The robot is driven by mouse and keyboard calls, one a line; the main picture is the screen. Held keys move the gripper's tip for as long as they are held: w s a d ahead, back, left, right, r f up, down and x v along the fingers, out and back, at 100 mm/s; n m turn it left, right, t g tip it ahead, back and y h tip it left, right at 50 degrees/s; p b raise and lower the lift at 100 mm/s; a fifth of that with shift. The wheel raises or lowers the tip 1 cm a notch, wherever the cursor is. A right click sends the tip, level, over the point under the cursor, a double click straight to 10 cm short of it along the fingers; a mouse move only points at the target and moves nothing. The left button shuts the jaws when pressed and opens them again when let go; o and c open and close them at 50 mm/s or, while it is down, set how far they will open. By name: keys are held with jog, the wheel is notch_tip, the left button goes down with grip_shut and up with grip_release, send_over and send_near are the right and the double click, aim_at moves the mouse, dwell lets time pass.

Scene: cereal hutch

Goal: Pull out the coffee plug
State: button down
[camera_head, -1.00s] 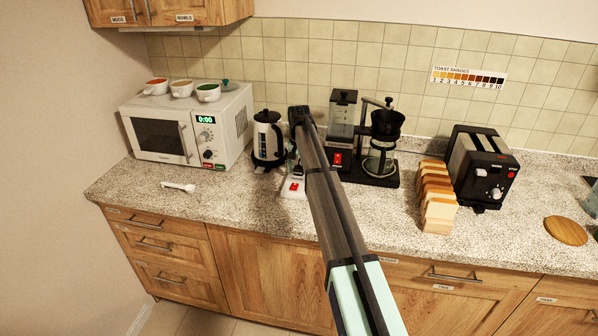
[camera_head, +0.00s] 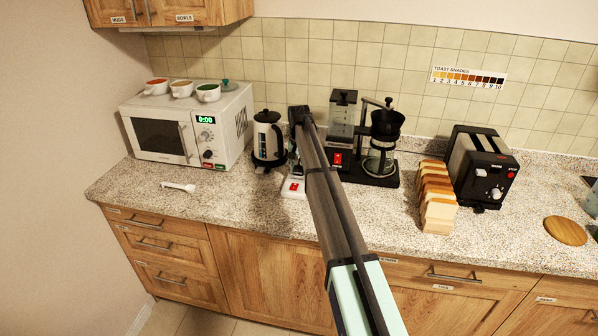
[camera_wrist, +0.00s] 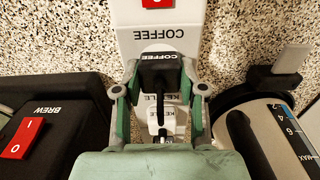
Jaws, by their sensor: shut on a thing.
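In the head view the strip (camera_head: 293,188) lies on the counter, and my arm mostly hides the plug and gripper. The coffee maker (camera_head: 380,165) stands right of my arm.
The kettle (camera_head: 267,138) stands close left of my gripper, with the microwave (camera_head: 160,135) farther left. Bread slices (camera_head: 437,205) and a toaster (camera_head: 478,165) stand to the right.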

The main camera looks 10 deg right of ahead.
aim_at(298, 168)
jog(key=shift+r+p, duration=1.3)
jog(key=shift+r, duration=1.65)
jog(key=shift+a, duration=0.15)
